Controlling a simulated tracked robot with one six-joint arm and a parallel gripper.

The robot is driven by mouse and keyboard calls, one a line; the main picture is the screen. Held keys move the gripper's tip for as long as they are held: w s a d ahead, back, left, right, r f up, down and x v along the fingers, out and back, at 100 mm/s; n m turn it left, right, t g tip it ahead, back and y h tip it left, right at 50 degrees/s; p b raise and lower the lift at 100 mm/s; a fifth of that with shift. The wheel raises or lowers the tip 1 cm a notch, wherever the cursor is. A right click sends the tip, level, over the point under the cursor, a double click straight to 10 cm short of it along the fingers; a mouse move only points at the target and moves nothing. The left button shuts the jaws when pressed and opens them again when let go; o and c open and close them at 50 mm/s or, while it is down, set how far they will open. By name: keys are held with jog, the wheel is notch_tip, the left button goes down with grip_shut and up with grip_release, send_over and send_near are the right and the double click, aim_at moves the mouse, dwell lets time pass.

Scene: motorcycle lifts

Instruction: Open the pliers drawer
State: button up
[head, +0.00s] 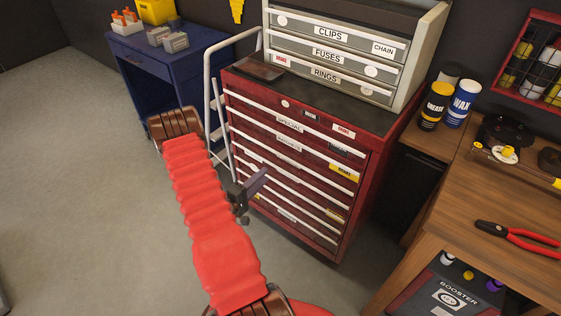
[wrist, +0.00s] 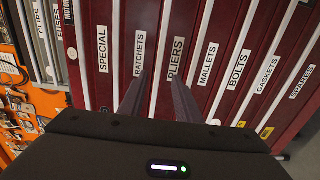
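The red tool chest (head: 345,225) stands ahead with its drawers stacked and looking shut. In the wrist view the chest is turned sideways, and the PLIERS label (wrist: 176,58) shows on a red drawer front, between RATCHETS (wrist: 139,53) and MALLETS (wrist: 207,64). A pale handle strip (wrist: 161,50) runs beside the PLIERS label. My gripper (wrist: 159,88) is open and empty, its two fingers pointing at the drawer fronts around this strip and label. I cannot tell whether they touch. In the head view my gripper (head: 262,175) is in front of the chest's left part.
A grey drawer cabinet (head: 335,55) sits on the chest, with a dark flat object (head: 259,68) beside it. A white ladder-like frame (head: 212,100) and blue cart (head: 150,65) stand left. A wooden bench (head: 480,215) with red-handled pliers (head: 518,236) is right. Floor at left is clear.

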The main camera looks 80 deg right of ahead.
jog(key=x, duration=1.2)
jog(key=shift+a, duration=0.1)
jog(key=shift+c, duration=0.5)
grip_shut()
jog(key=shift+s+a+f, duration=0.1)
jog(key=shift+s+a, duration=0.05)
